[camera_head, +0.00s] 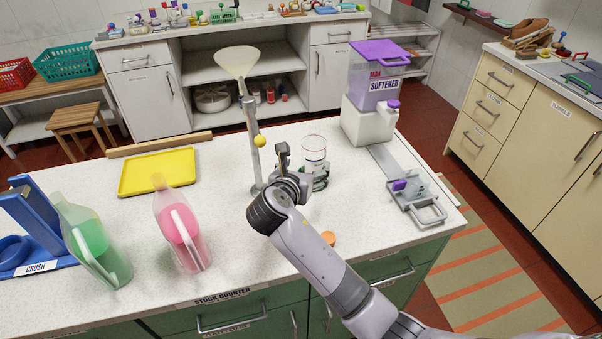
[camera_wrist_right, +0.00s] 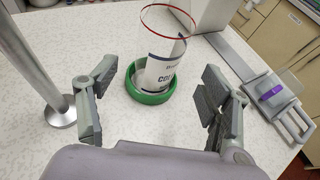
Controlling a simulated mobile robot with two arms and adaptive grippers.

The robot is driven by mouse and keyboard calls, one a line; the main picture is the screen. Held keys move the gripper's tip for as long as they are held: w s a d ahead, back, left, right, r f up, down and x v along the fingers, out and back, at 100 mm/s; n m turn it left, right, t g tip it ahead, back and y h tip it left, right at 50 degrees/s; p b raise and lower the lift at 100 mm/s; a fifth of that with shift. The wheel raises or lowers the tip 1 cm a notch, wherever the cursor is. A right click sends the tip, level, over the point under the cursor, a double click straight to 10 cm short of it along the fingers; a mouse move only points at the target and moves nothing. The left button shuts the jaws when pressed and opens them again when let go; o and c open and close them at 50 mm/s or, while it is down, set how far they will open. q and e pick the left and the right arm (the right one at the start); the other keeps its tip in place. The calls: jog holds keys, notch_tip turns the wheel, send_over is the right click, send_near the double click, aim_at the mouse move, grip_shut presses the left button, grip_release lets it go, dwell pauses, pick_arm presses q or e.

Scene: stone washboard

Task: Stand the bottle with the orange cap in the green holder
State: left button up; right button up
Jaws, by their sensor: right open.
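The green holder (camera_wrist_right: 150,93) is a round ring on the counter. A clear open cylinder (camera_wrist_right: 160,55) with a red rim and a printed label stands upright inside it. In the head view the cylinder (camera_head: 313,150) and holder (camera_head: 321,182) show just beyond my right gripper (camera_head: 283,165). The right gripper is open, its fingers (camera_wrist_right: 152,103) spread either side of the holder without touching it. An orange round piece (camera_head: 328,239) shows beside my right arm, partly hidden. No bottle is clearly seen attached to it. My left gripper is not in view.
A metal funnel stand (camera_head: 253,140) rises left of the holder. A softener dispenser (camera_head: 372,105) and a metal rail (camera_head: 405,180) are at the right. A yellow tray (camera_head: 140,177) lies behind the bottles.

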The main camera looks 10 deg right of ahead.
jog(key=shift+v, duration=1.85)
jog(key=shift+f, duration=0.1)
